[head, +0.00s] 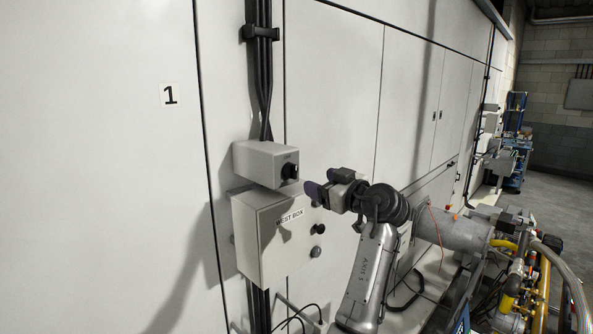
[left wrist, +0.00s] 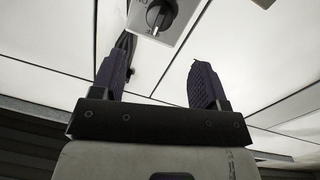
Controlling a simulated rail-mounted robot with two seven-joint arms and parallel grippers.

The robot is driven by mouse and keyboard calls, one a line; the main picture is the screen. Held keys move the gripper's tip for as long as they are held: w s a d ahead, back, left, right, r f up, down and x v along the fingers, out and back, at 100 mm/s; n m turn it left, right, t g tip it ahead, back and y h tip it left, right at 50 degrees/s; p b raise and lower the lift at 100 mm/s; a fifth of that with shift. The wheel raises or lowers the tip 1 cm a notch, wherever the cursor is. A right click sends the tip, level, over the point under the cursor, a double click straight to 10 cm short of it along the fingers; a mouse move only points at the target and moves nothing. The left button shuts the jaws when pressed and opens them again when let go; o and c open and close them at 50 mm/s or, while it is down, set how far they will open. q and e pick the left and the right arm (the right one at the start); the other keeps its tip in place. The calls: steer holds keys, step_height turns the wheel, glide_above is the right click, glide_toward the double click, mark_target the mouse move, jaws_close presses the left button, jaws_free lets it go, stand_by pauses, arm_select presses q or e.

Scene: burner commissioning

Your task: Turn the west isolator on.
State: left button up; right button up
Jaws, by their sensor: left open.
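The isolator is a small grey box (head: 262,163) on the pale wall panel, with a black rotary knob (head: 290,172) on its front face. The knob also shows at the top of the left wrist view (left wrist: 160,15), with a partly cut-off "ON" marking beside it. I cannot tell surely which position the knob is in. My left gripper (head: 313,191) is just right of the knob, apart from it. Its two dark purple fingers (left wrist: 160,62) are spread and empty, with the knob beyond them. My right gripper is not in view.
A larger grey box labelled "EST BOX" (head: 265,245), its first letter unclear, hangs directly below with dark knobs on its front. Black cables (head: 262,75) run down to the isolator. Pipework (head: 455,230) stands at right.

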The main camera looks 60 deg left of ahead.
mark_target(295, 172)
arm_select(q)
steer(key=a, duration=0.2)
steer(key=a+p, duration=0.1)
steer(key=a, duration=0.2)
steer(key=s+a+p, duration=0.1)
steer(key=a, duration=0.2)
steer(key=shift+a+r, duration=0.1)
steer(key=shift+a, duration=0.15)
steer(key=shift+s+a+p, duration=0.15)
steer(key=shift+a+p, duration=0.2)
steer(key=shift+a, duration=0.45)
steer(key=c, duration=0.9)
